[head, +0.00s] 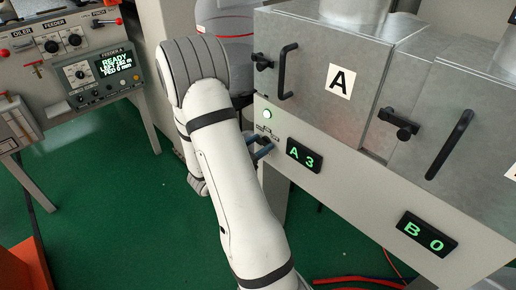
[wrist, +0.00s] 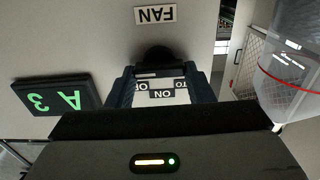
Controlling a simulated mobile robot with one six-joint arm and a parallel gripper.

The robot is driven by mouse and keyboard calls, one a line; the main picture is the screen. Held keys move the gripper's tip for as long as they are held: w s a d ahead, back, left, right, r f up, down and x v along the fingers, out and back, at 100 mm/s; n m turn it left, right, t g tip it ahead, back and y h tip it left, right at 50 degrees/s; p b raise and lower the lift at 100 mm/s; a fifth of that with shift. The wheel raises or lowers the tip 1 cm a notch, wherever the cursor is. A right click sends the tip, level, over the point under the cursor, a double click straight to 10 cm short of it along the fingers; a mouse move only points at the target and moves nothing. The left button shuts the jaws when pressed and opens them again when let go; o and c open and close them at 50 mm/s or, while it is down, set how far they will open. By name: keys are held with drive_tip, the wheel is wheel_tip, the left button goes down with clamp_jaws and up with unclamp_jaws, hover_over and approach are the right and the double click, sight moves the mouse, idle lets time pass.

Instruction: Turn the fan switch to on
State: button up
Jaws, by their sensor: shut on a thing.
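The fan switch is a dark round knob (wrist: 157,56) on the grey panel, next to an upside-down FAN label (wrist: 155,14) in the wrist view. An ON label (wrist: 161,93) shows between my fingers, with partly covered labels on both sides of it. My gripper (wrist: 160,74) is shut on the knob, one blue-grey finger on each side. In the head view my gripper (head: 263,150) is at the panel, left of the A 3 display, and my arm hides most of the switch. Which position the knob points to cannot be told.
Black handles (head: 287,72) and latches (head: 401,124) stick out from the metal hoppers. A B 0 display (head: 427,233) is further right.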

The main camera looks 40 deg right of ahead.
drive_tip(key=shift+d+r, duration=0.1)
drive_tip(key=shift+r, duration=0.05)
drive_tip(key=o, duration=1)
drive_tip(key=shift+c, duration=0.2)
drive_tip(key=a, duration=0.7)
drive_tip(key=shift+s+a, duration=0.3)
drive_tip(key=shift+a, duration=0.1)
